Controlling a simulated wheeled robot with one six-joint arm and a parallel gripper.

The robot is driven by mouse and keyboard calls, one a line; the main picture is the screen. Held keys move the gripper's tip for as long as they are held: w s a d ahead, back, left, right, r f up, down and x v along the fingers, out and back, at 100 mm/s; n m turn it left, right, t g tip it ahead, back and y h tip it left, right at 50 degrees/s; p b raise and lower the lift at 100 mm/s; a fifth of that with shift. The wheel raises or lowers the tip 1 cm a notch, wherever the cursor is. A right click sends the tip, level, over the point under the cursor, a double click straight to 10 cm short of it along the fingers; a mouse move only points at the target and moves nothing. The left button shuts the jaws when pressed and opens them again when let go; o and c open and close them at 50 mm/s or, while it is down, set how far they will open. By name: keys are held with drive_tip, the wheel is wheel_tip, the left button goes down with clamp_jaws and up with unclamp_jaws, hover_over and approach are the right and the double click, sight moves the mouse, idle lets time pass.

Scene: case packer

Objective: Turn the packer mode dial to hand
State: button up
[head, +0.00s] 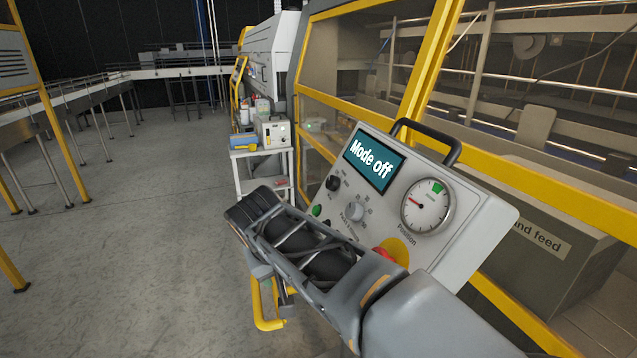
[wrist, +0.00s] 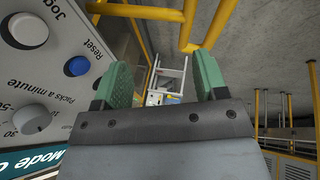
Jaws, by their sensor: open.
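The sloped control panel (head: 478,222) has a screen (head: 372,163) reading "Mode off". A black dial (head: 333,183), apparently the mode dial, sits below left of the screen; its pointer is too small to read. In the wrist view I cannot make it out. That view shows part of the panel (wrist: 62,40) at the left, with the screen's edge (wrist: 28,164) at bottom left. My gripper (wrist: 163,82) is open, its green fingers apart with nothing held between them. It is beside the panel, not touching the dial. In the head view my arm covers the panel's lower left.
A grey "Packs a minute" knob (head: 355,211), which also shows in the wrist view (wrist: 32,117), a blue Reset button (wrist: 77,66), a position gauge (head: 426,205) and a black handle (head: 432,138) are nearby. A white cart (head: 262,165) stands beyond. Open floor (head: 120,240) lies left.

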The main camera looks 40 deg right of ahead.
drive_tip(key=w+d+r+m+g+h+b, duration=0.2)
drive_tip(key=w+d+r+m+h, duration=0.25)
drive_tip(key=w+r+h, duration=0.35)
drive_tip(key=m+g+h+b, duration=0.2)
drive_tip(key=m+g+h, duration=0.1)
drive_tip(key=m, duration=0.3)
approach(329, 182)
drive_tip(key=p+x, duration=0.2)
drive_tip(key=x, duration=0.6)
drive_tip(key=shift+d, duration=0.35)
drive_tip(key=shift+c, duration=0.2)
drive_tip(key=c, duration=0.9)
drive_tip(key=shift+m, duration=0.25)
